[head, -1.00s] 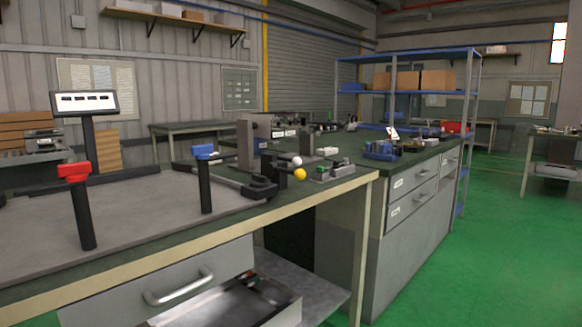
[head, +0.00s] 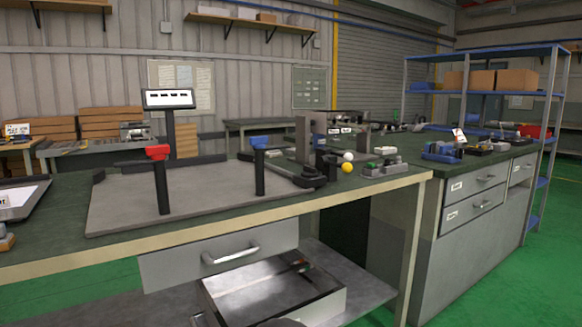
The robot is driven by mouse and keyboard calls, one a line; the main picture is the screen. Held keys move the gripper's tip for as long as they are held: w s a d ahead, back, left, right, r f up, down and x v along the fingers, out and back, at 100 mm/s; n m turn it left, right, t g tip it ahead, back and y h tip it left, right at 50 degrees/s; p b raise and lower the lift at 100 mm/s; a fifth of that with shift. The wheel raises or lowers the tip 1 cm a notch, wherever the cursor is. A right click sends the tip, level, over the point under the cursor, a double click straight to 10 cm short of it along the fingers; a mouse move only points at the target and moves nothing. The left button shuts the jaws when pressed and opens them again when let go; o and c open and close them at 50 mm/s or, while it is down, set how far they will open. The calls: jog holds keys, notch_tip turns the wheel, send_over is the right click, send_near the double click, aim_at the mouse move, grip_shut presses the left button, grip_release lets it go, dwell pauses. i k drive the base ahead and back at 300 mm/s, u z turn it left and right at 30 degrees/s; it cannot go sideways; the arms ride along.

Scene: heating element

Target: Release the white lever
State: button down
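A small white ball knob (head: 348,156), which looks like the end of the white lever, shows at the right part of the near bench in the head view. A yellow ball knob (head: 347,168) sits just below it. Both are beside a dark clamp-like fixture (head: 310,180) and in front of a grey upright bracket (head: 304,137). The lever's shaft is too small to make out, and I cannot tell its position. My gripper is not in view, and nothing is seen touching the knobs.
A red-topped post (head: 160,185) and a blue-topped post (head: 260,172) stand on the grey plate (head: 205,192). An open drawer (head: 320,308) juts out below the bench top. Green floor (head: 470,305) is clear at the right.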

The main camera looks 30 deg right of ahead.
aim_at(348, 156)
jog(key=u, duration=0.1)
jog(key=k, duration=0.7)
jog(key=z, duration=0.85)
jog(key=i, duration=0.5)
jog(key=u, duration=0.05)
